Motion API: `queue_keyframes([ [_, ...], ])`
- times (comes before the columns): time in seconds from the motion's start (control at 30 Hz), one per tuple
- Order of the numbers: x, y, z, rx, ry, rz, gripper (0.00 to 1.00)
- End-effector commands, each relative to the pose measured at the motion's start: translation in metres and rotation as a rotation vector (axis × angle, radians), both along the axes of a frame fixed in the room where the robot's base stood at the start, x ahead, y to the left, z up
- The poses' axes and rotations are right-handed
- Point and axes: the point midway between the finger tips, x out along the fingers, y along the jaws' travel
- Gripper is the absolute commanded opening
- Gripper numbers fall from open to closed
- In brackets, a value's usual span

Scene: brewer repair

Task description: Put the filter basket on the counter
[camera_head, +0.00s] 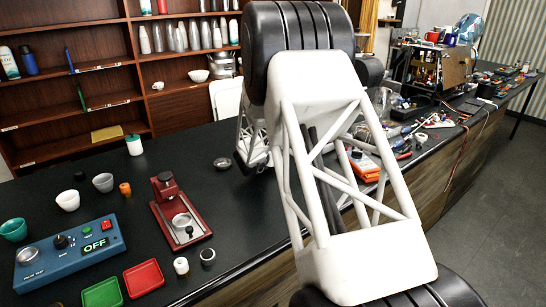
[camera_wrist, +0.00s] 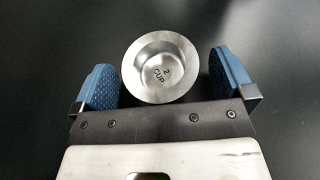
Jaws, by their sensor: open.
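The filter basket (camera_wrist: 161,68) is a round silver metal cup with a wide rim, marked "2 CUP" inside. In the wrist view it is upright over a plain dark surface that looks like the counter. My gripper (camera_wrist: 162,78) is open, with one blue pad on each side of the basket and a gap between each pad and the rim. In the head view my arm hides most of the gripper. A small metal dish (camera_head: 222,163) lies on the black counter (camera_head: 130,185) just left of my arm; I cannot tell if it is the same basket.
At the left stand a blue control box (camera_head: 75,252), a red press-like stand (camera_head: 180,212), small cups, and green (camera_head: 102,294) and red (camera_head: 143,278) trays. A white-lidded jar (camera_head: 134,145) stands farther back. Tools clutter the counter right of my arm. The wrist view shows clear surface around the basket.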

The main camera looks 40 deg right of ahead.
Motion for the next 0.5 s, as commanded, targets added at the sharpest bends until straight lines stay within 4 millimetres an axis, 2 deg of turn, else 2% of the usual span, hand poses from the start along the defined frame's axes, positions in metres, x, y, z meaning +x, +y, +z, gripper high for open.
queue_keyframes([
  [0.27, -0.001, 0.003, 0.005, 0.000, 0.000, 0.001, 1.00],
  [0.5, -0.009, 0.020, 0.012, 0.000, 0.000, 0.001, 1.00],
])
